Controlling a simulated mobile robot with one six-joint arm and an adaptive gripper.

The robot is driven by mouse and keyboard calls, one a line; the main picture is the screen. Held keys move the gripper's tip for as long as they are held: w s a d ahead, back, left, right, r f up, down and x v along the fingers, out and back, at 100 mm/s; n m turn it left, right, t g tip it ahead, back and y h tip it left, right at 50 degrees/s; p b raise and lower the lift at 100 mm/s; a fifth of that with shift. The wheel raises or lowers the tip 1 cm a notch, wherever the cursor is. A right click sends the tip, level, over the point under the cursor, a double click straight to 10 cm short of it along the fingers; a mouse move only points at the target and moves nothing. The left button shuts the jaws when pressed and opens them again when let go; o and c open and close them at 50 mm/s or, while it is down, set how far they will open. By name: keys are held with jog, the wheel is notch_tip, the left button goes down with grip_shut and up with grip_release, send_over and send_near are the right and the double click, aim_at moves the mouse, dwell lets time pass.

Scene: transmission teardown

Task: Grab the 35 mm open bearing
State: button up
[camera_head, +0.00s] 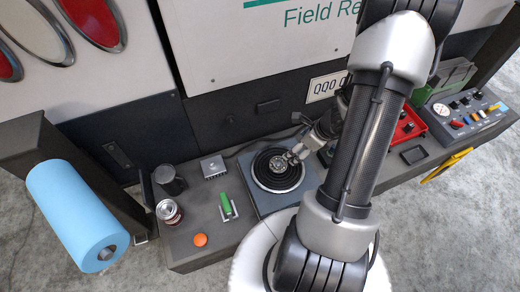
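A small metallic ring-shaped part (277,164), which looks like the bearing, is at the middle of a round black ringed plate (264,182). The plate sits on a square grey-blue base (263,204) on the bench. My gripper (290,157) is over the right side of the plate, its fingertips at or right beside the ring-shaped part. The fingers are too small to tell whether they touch the part or are open or shut. My arm hides the bench to the right of the plate.
On the dark bench, left of the plate, are a green-handled item (226,205), a can (169,212), a black cup (170,180), a grey box (213,166) and an orange disc (200,240). A red tray (408,127) and control panel (468,112) are right.

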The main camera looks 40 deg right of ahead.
jog(key=b, duration=0.5)
send_near(278, 164)
jog(key=shift+w+f, duration=0.3)
jog(key=shift+f, duration=0.35)
jog(key=b+x, duration=0.2)
jog(key=x, duration=0.3)
jog(key=shift+w+a+f+b, duration=0.1)
jog(key=shift+a+f+b, duration=0.1)
jog(key=shift+f+b, duration=0.2)
jog(key=shift+c, duration=0.3)
jog(key=c, duration=1.3)
